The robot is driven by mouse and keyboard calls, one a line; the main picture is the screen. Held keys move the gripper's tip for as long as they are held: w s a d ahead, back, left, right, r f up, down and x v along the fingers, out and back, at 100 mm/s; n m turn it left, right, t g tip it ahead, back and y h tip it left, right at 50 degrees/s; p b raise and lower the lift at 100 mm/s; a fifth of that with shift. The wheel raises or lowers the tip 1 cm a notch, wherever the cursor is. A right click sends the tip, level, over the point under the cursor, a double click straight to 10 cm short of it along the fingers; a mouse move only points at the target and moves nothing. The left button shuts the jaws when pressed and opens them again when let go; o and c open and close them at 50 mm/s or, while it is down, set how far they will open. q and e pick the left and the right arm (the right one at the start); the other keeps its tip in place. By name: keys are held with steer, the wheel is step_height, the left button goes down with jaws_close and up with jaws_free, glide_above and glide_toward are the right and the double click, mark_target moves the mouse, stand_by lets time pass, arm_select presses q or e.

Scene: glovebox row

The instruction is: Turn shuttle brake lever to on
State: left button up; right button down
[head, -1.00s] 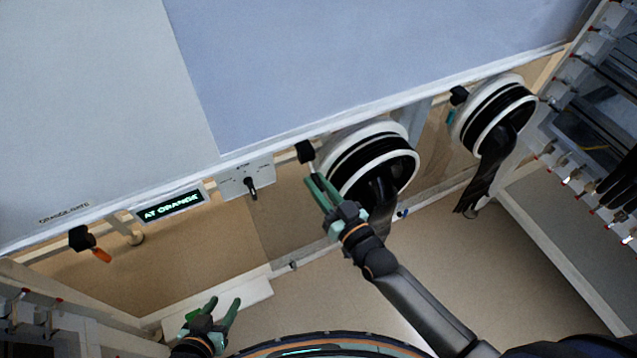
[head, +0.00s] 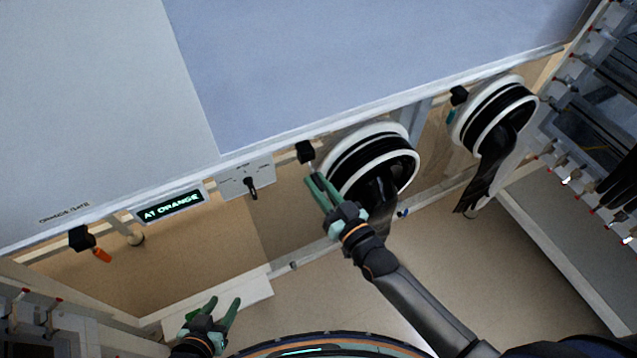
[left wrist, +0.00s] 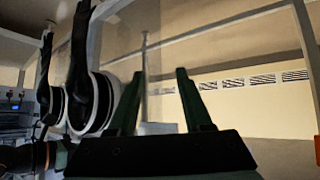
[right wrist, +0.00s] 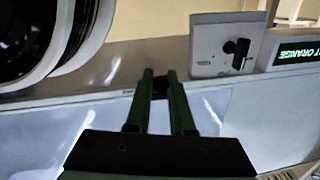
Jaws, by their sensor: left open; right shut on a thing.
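A black block (head: 305,151) sits on the front edge of the cabinet, left of the near glove port, with a short lever hanging below it. My right gripper (head: 315,181) is shut on this lever, and its fingers hide most of it. In the right wrist view the black block (right wrist: 160,86) shows between the fingertips. No readable label shows whether this is the shuttle brake lever, and its setting cannot be told. A panel (head: 233,184) to the left carries a black knob (head: 250,187). My left gripper (head: 224,304) is open and empty, low and away from the cabinet.
A display (head: 171,205) reads "AT ORANGE". An orange-handled lever (head: 102,255) hangs at the far left, near an "ORANGE GATE" label. The near glove port (head: 375,160) is close beside my right gripper; another port (head: 495,115) lies further right. Open floor shows below.

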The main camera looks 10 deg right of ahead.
arm_select(q)
steer(key=shift+f, duration=0.15)
arm_select(e)
steer(key=shift+f, duration=0.1)
